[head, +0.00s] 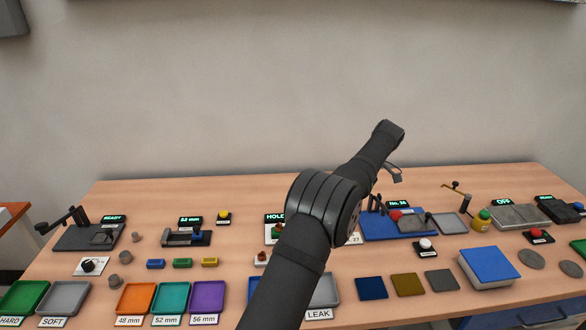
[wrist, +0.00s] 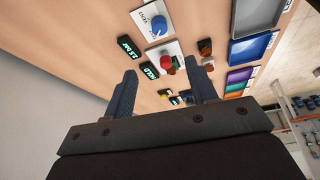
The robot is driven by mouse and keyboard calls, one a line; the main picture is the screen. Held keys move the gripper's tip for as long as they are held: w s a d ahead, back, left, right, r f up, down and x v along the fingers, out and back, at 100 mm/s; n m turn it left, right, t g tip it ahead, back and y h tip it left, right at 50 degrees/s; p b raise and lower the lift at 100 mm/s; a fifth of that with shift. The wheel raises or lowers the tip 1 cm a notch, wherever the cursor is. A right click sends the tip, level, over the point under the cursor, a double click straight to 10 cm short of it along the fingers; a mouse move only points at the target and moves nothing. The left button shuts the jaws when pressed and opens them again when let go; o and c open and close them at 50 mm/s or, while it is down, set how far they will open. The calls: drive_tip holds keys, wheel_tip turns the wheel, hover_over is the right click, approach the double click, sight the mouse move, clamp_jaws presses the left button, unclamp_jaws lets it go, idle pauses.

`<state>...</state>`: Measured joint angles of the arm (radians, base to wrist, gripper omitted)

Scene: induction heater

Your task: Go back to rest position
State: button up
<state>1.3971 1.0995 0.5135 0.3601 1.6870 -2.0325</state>
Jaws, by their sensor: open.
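My gripper (wrist: 163,90) is open in the wrist view. Its two dark fingers stand apart with nothing held between them. Past the fingertips the wooden table (wrist: 110,45) shows with its panels and trays, seen at a slant. In the head view my dark arm reaches from the bottom middle up over the table, its upper joint raised near the wall. The gripper is largely hidden behind the arm there, and I cannot make out its fingers clearly.
Coloured trays, including an orange tray (head: 135,298), line the front left. A black lever fixture (head: 89,236) stands at the back left. The wall is bare.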

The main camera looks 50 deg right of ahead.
drive_tip(key=x, duration=1.7)
drive_tip(key=shift+w+a+f, duration=0.15)
drive_tip(key=shift+w, duration=0.05)
drive_tip(key=m+h, duration=0.1)
drive_tip(key=m, duration=0.2)
drive_tip(key=shift+m+t, duration=0.4)
drive_tip(key=m+h, duration=0.2)
drive_tip(key=m, duration=0.2)
drive_tip(key=shift+a, duration=0.15)
drive_tip(key=m, duration=0.2)
drive_tip(key=m+h, duration=0.1)
drive_tip(key=m, duration=0.2)
drive_tip(key=shift+g+h, duration=0.3)
drive_tip(key=shift+w+a+m+g+h, duration=0.1)
drive_tip(key=shift+m+g+h, duration=0.4)
drive_tip(key=shift+m, duration=1.4)
